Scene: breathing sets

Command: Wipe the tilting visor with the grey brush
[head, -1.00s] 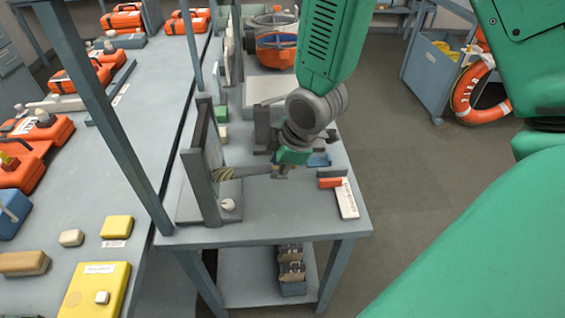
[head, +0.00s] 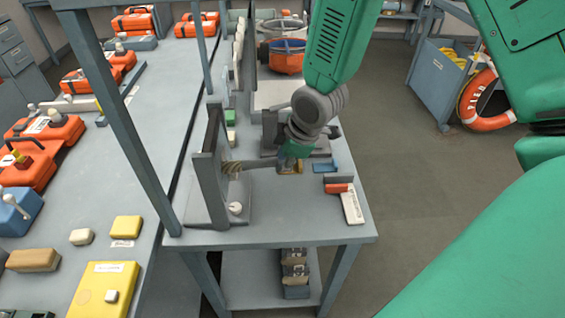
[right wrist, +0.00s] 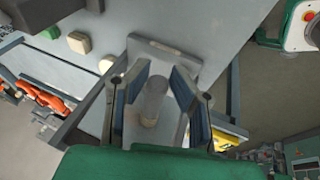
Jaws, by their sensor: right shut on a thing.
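The tilting visor (head: 211,170) is a grey framed panel standing on a base at the left of the small table, leaning slightly. A small white knob (head: 235,208) sits on its base. My right gripper (head: 290,165) is shut on the grey brush (head: 262,164), held level to the right of the visor. The tan bristles point left and look to be at the panel's face; I cannot tell whether they press on it. In the right wrist view the brush handle (right wrist: 152,100) lies between the fingers, with a grey plate beyond. My left gripper is not in view.
A blue block (head: 325,167) and a red block (head: 338,188) with a white label lie on the table's right. An orange round object (head: 285,58) stands at the back. A table post (head: 120,120) rises at the left. The table's front right is clear.

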